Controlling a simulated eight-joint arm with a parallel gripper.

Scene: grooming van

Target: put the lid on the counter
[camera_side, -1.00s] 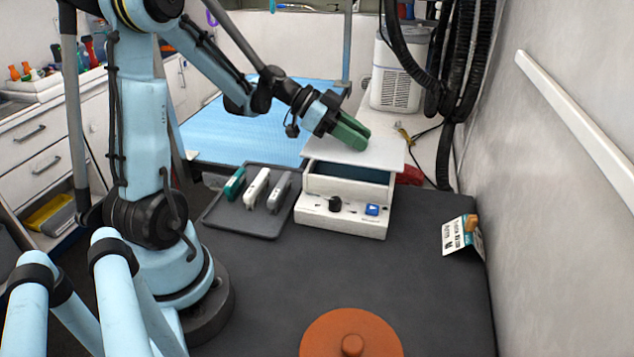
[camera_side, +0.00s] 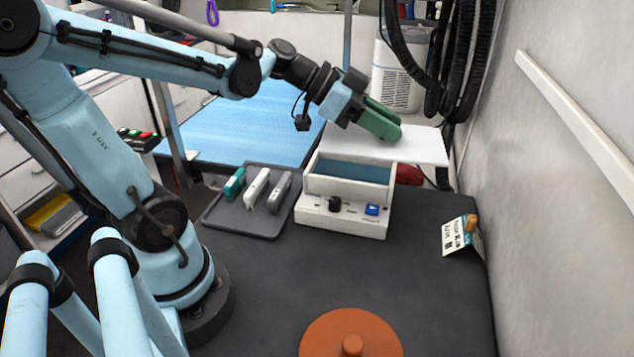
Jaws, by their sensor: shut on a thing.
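My gripper (camera_side: 388,125), with green fingers, is shut on a flat white lid (camera_side: 422,150) and holds it behind and above a white box (camera_side: 346,214). The lid is roughly level and reaches out to the right past the box. The box stands open, with a blue-grey inside (camera_side: 350,172) and a black knob and blue button on its front. The fingertips' contact with the lid is hard to make out. The dark grey counter (camera_side: 270,290) lies under the box.
A grey tray (camera_side: 225,219) with several clippers sits left of the box. An orange round piece with a knob (camera_side: 352,335) lies at the front edge. A folded card (camera_side: 460,235) stands at right. A red item (camera_side: 409,175) sits behind the box.

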